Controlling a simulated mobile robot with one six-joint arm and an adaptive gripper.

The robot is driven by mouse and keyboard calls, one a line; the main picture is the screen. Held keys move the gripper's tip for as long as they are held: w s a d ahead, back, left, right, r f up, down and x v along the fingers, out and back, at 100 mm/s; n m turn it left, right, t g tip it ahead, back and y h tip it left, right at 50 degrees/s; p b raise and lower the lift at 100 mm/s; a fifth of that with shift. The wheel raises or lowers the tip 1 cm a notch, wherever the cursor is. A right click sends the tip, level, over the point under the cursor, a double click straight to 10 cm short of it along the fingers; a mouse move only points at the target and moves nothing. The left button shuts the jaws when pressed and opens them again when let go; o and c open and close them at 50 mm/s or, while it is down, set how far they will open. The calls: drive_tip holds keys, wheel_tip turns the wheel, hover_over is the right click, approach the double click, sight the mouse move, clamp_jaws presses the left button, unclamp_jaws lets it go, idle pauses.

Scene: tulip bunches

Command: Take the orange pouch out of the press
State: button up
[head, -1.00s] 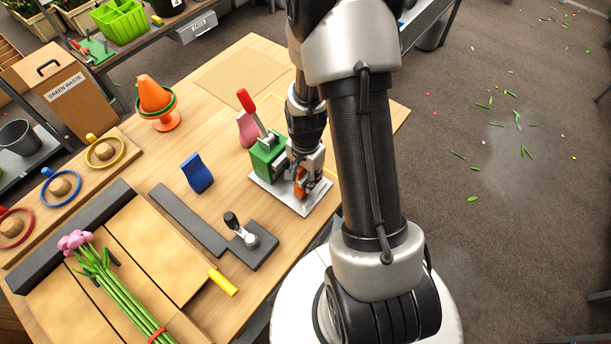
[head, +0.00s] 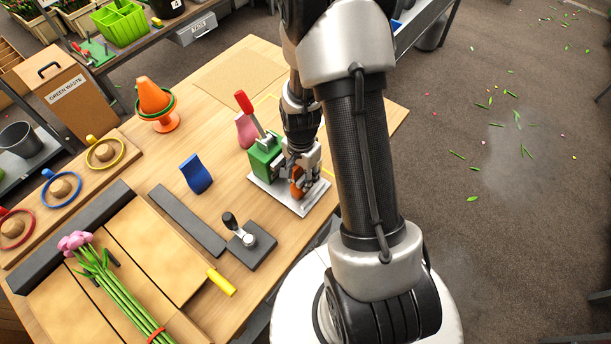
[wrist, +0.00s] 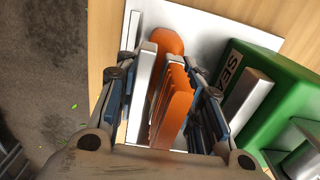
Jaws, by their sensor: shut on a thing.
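The press (head: 265,158) is a green block with a red lever (head: 246,103), standing on a pale metal plate (head: 311,201). It also shows at the right of the wrist view (wrist: 245,85), with part of a label. The orange pouch (head: 296,185) is upright at the press's right side, over the plate. In the wrist view the orange pouch (wrist: 169,45) is between the two fingers, with orange ridges near one pad. My gripper (head: 303,171) points down and is shut on the pouch. The pouch's lower edge is partly hidden, so I cannot tell whether it touches the plate.
A pink pouch (head: 246,130) stands behind the press and a blue pouch (head: 196,174) to its left. A dark block with an upright knob (head: 250,242) is in front. An orange cone (head: 153,96) stands at the back left. Tulips (head: 112,285) lie on boards at the front left.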

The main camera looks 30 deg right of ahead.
drive_tip(key=o, duration=0.4)
drive_tip(key=shift+w+a+r, duration=0.15)
drive_tip(key=shift+w+a, duration=0.05)
drive_tip(key=shift+w, duration=0.65)
drive_tip(key=shift+w+a+r, duration=0.15)
drive_tip(key=shift+w, duration=0.7)
drive_tip(key=o, duration=1.1)
drive_tip(key=shift+c, duration=0.2)
drive_tip(key=shift+o, duration=0.3)
drive_tip(key=shift+r, duration=0.5)
drive_tip(key=shift+o, duration=0.8)
drive_tip(key=r, duration=0.4)
drive_tip(key=shift+s+a+r, duration=0.2)
drive_tip(key=shift+s+r, duration=0.2)
drive_tip(key=shift+s+d+r, duration=0.2)
drive_tip(key=shift+s+r, duration=0.25)
drive_tip(key=shift+r, duration=0.3)
